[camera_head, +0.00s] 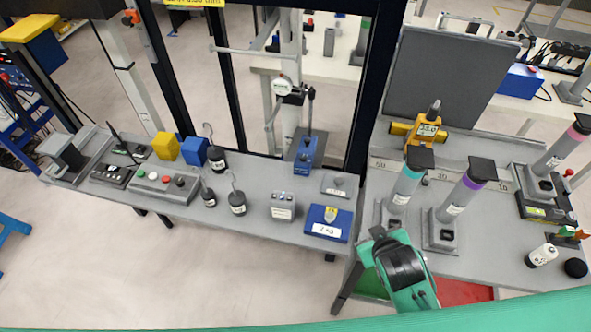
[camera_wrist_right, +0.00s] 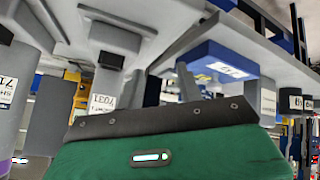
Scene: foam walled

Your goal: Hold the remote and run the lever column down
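A grey control box (camera_head: 165,184) with red and green buttons lies on the left bench. A darker handset-like box (camera_head: 112,175) lies left of it. I cannot tell which is the remote. A blue unit with a dark upright lever (camera_head: 306,150) stands near the bench's right end, but I cannot tell if it is the lever column. My right arm's green and black end (camera_head: 400,268) is over the front of the right bench, apart from these boxes. My left gripper is out of view.
Banded grey columns (camera_head: 405,187) (camera_head: 460,200) stand on the right bench close to my right arm.

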